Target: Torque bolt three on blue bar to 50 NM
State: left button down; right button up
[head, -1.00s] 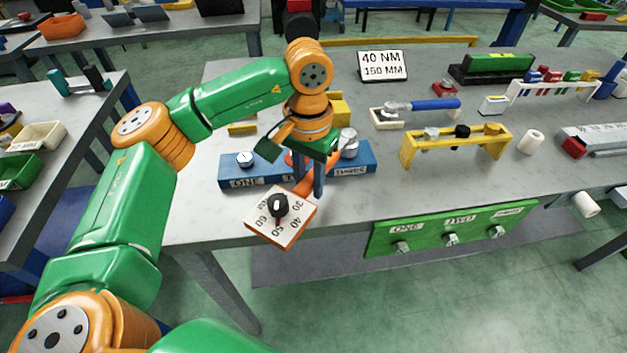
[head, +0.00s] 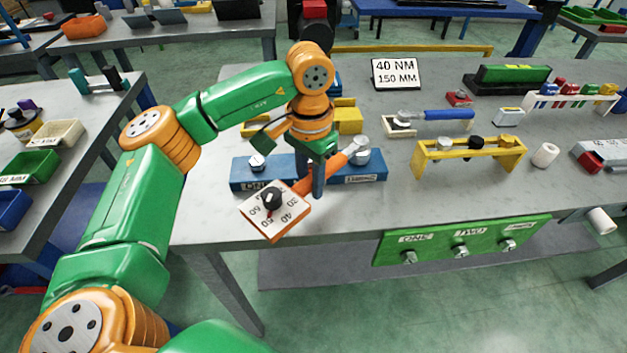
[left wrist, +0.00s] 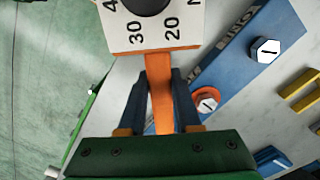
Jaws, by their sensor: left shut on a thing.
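The blue bar (head: 312,178) lies on the grey table with bolt one (head: 257,161) at its left end. My left gripper (head: 318,192) is shut on the orange shaft of a torque wrench (head: 335,161). The wrench's silver head is at bolt three, at the bar's right end. Whether it is seated cannot be told. The white dial plate (head: 292,211) has a black knob with a red pointer, roughly toward 50. In the left wrist view the shaft (left wrist: 162,112) passes between my fingers. Bolt two (left wrist: 207,102), with an orange ring around it, is hidden by my gripper in the head view.
A sign (head: 397,75) reads 40 NM, 150 MM. A yellow bar (head: 468,157) and a blue-handled wrench (head: 448,115) are to the right. A yellow block (head: 350,121) stands close behind the blue bar. A green panel (head: 440,241) with several bolts hangs on the table front.

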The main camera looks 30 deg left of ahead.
pick_arm(q)
jog(key=shift+w+a+m, duration=0.2)
jog(key=shift+a+m, duration=0.4)
jog(key=shift+a, duration=0.05)
jog(key=shift+d, duration=0.1)
jog(key=shift+s+d+r+n, duration=0.1)
jog(key=shift+s+d+n, duration=0.05)
jog(key=shift+d+n, duration=0.15)
notch_tip(320, 180, up, 6)
jog(key=p, duration=0.5)
jog(key=shift+p, duration=0.35)
